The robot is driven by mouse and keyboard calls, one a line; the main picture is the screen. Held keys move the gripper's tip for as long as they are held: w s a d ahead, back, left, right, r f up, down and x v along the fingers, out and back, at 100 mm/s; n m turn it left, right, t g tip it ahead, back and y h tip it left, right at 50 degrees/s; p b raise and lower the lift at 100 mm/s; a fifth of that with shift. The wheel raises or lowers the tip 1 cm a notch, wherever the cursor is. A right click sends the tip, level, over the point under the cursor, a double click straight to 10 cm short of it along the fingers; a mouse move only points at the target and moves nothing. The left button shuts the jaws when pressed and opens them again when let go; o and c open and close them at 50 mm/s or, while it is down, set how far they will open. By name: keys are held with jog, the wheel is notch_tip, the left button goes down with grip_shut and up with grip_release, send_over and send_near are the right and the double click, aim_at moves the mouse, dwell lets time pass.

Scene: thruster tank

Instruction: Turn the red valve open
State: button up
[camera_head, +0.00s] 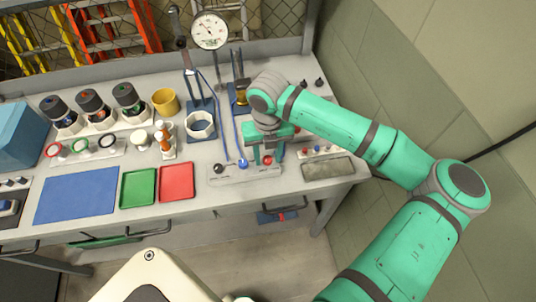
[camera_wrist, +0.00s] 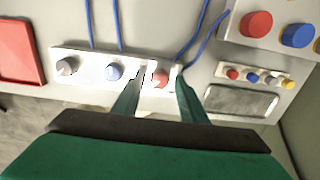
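The red valve (camera_head: 267,160) is a small round knob at the right end of a pale strip (camera_head: 238,174) that also carries a dark or grey knob (camera_head: 219,168) and a blue knob (camera_head: 243,163). The wrist view shows the red valve (camera_wrist: 160,78) partly between my fingers. My gripper (camera_head: 267,154) points down over it. In the wrist view my gripper (camera_wrist: 161,74) is open, one finger on each side of the red valve, with a gap between the tips. I cannot tell whether the fingers touch the valve.
Blue hoses (camera_wrist: 118,28) run behind the strip. Right of it are a small button row (camera_wrist: 254,76), a grey metal tray (camera_wrist: 241,101) and a panel with larger red (camera_wrist: 256,25) and blue knobs. A red tray (camera_head: 176,182) lies left. The wall stands close on the right.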

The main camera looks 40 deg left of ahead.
jog(key=c, duration=0.8)
jog(key=n, duration=0.4)
jog(key=shift+n, duration=0.4)
jog(key=n, duration=0.9)
jog(key=shift+a+n, duration=0.1)
jog(key=shift+n, duration=1.8)
jog(key=shift+s+n, duration=0.1)
jog(key=shift+n, duration=0.2)
